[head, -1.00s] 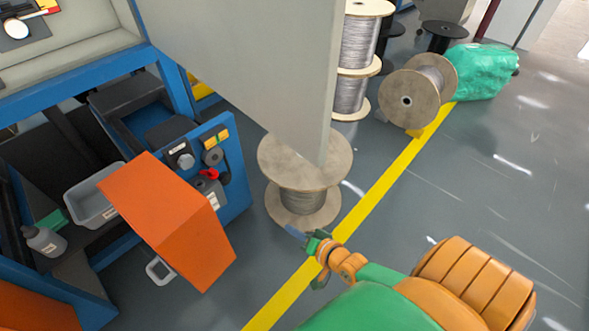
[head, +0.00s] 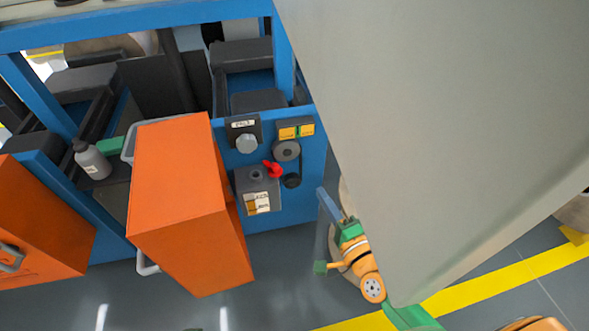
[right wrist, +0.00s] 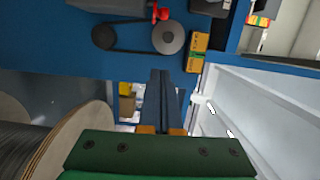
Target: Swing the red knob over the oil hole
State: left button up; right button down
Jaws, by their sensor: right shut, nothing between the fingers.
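The red knob (head: 272,169) sits on the blue machine panel, at the upper right of a labelled grey box (head: 257,195). A round dark spot, which looks like the oil hole (head: 256,175), is on top of this box; the knob is beside it, not over it. The knob also shows at the top edge of the right wrist view (right wrist: 160,13). My right gripper (head: 328,204) is shut and empty, to the right of and below the knob, apart from it. Its closed fingers (right wrist: 165,95) point toward the panel. My left gripper is not in view.
A pulley (head: 287,150) and yellow labels (head: 296,131) are close above the knob. An open orange door (head: 180,185) stands left of the box. A large grey panel (head: 440,120) fills the right side. A cable spool (right wrist: 60,140) is close left of my right gripper.

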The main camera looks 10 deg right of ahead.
aim_at(274, 171)
jog(key=w, duration=0.3)
jog(key=w+a+b, duration=0.1)
jog(key=w, duration=0.2)
jog(key=w+a+b, duration=0.1)
jog(key=w, duration=0.2)
jog(key=shift+w, duration=0.35)
jog(key=a, duration=0.3)
jog(key=shift+r, duration=0.1)
jog(key=shift+a, duration=0.55)
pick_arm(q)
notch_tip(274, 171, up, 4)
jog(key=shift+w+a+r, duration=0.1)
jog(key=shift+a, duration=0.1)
